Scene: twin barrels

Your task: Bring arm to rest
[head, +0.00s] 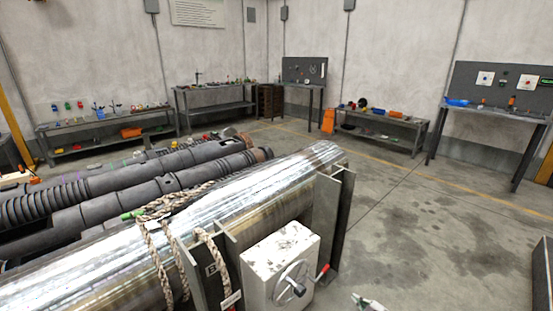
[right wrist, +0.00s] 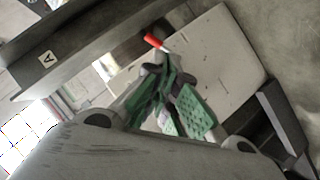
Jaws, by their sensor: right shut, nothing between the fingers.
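My right gripper (head: 368,303) shows only as a small tip at the bottom edge of the head view, right of the white box. In the right wrist view its green-padded fingers (right wrist: 168,98) are shut with nothing between them. The white box (head: 266,265) has a crank wheel (head: 294,287) with a red handle (head: 323,270). The red handle also shows in the right wrist view (right wrist: 152,41), just past the fingers; whether they touch it I cannot tell. My left gripper is not in view.
A shiny metal barrel (head: 235,205) lies across the front in a dark steel frame (head: 325,225), with rope (head: 157,250) around it. Dark ribbed barrels (head: 150,190) lie behind. Benches (head: 385,130) line the walls.

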